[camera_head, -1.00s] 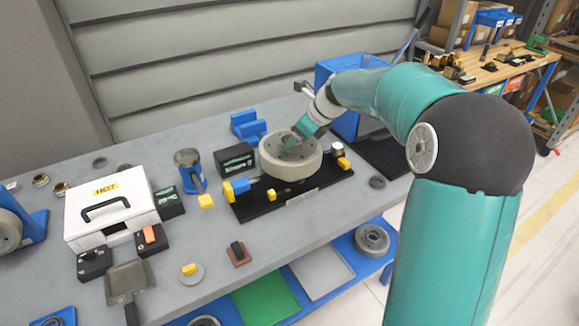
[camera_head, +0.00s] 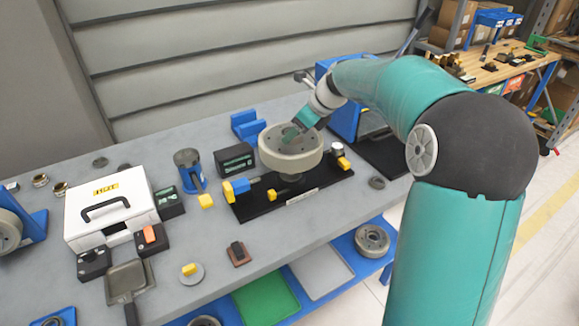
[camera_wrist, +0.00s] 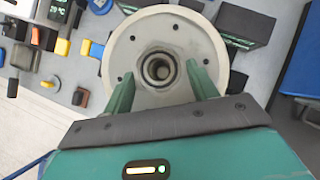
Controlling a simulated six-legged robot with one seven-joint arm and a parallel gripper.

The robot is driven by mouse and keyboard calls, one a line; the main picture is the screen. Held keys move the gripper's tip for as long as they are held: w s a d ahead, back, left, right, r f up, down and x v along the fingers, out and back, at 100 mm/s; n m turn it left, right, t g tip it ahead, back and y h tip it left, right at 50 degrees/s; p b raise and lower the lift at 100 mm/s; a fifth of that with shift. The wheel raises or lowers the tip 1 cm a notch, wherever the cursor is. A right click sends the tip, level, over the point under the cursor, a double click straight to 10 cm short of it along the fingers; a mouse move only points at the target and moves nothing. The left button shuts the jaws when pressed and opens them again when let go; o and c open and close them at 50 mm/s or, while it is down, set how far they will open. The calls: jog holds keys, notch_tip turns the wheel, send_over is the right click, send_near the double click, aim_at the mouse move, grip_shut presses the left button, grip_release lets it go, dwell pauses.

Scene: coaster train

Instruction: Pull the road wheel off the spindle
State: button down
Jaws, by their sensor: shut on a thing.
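The road wheel (camera_head: 291,158) is a thick pale grey disc, lying flat over the black base plate (camera_head: 262,212) of the stand. A dark part of the stand shows below it. In the wrist view the wheel (camera_wrist: 125,55) shows bolt holes and a round central bore (camera_wrist: 158,69). My gripper (camera_head: 299,131) reaches down onto the wheel's top from the right. In the wrist view my gripper (camera_wrist: 162,88) has one finger on each side of the central hub and is shut on the wheel. The spindle inside the bore is hard to make out.
A yellow-and-blue clamp (camera_head: 237,188) sits left of the wheel and a dial gauge (camera_head: 337,149) right. A black-and-green box (camera_head: 235,159), a blue can (camera_head: 189,170) and a white HOT case (camera_head: 110,209) stand leftward. A blue bin (camera_head: 345,110) stands behind. The bench front is partly clear.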

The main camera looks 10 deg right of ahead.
jog(key=shift+w+r, duration=0.1)
jog(key=shift+r, duration=1.85)
notch_tip(320, 180, up, 4)
jog(key=shift+f, duration=0.1)
dwell(0.3)
dwell(0.4)
